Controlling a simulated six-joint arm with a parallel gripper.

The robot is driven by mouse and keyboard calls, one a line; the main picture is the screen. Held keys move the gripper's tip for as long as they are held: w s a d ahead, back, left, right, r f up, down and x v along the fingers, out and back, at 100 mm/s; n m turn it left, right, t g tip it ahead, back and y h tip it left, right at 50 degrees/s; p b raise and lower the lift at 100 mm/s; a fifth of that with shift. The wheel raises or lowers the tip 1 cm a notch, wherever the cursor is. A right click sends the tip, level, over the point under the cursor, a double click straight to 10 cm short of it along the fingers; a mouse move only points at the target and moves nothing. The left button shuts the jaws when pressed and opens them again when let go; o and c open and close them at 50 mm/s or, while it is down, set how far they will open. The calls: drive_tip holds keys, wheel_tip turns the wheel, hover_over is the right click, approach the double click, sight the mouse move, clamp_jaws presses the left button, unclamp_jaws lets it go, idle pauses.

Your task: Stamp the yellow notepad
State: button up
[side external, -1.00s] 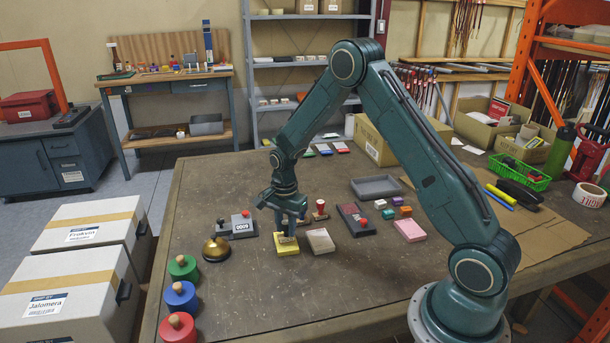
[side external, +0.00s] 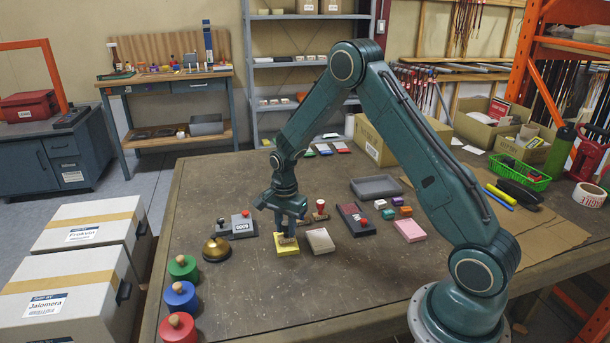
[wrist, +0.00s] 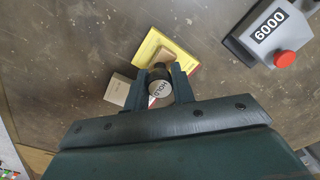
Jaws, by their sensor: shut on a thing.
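The yellow notepad (side external: 288,251) lies flat on the workbench near its middle, and it also shows in the wrist view (wrist: 148,46). My gripper (side external: 286,231) is over it, pointing down. In the wrist view its two fingers (wrist: 161,82) are closed on the handle of a stamp whose round top reads HOLD (wrist: 158,89). The stamp's brown wooden base (wrist: 177,53) is over the notepad and looks upright. It is on the pad or very close above it; I cannot tell contact. The fingers hide part of the pad, and its printed face is under the base.
A pale notepad (side external: 320,241) lies close on the right. A grey 6000 numbering device (side external: 238,226), a brass bell (side external: 216,250) and another stamp (side external: 319,211) stand nearby. Coloured round weights (side external: 182,298) line the left edge.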

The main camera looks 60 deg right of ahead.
drive_tip(key=shift+f, duration=0.4)
idle(0.8)
drive_tip(key=shift+r, duration=3.55)
